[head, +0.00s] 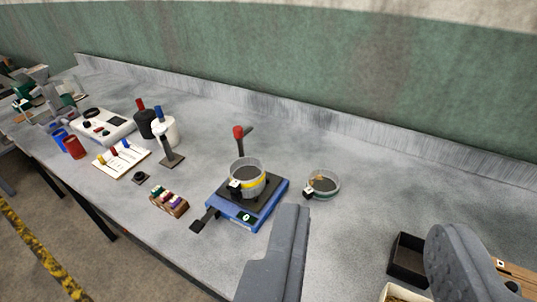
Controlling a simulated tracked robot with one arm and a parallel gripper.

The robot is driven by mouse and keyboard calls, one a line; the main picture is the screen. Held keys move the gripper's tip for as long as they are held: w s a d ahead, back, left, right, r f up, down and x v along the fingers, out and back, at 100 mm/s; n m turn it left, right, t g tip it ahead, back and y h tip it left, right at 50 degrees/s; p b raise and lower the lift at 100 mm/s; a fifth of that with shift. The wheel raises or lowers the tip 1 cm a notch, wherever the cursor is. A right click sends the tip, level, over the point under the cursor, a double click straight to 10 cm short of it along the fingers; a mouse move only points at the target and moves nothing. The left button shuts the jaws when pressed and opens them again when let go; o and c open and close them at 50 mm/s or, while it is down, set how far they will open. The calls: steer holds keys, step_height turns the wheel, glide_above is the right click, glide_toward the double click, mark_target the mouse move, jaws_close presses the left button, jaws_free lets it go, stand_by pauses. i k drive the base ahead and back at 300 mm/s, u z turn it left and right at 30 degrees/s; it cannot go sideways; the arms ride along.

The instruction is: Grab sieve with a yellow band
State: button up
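The sieve with a yellow band (254,183) is a round grey pan with dark mesh or contents inside. It stands upright on the dark plate of a blue device (262,213), left of the picture's centre. A small pale tag shows on its left side. My gripper (368,220) is open, with its two grey fingers wide apart in the lower right. The left finger lies below and right of the sieve, and nothing is seen held between the fingers. The sieve is apart from both fingers in the picture.
A second sieve (335,190) with a greenish band sits right of the blue device. A red-topped tool (239,138) stands behind it. A rack of small jars (169,202) is left. A dark box (407,260) is near the right finger.

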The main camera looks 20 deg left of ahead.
mark_target(246, 173)
steer(key=u, duration=0.1)
steer(key=i, duration=0.9)
steer(key=u, duration=0.45)
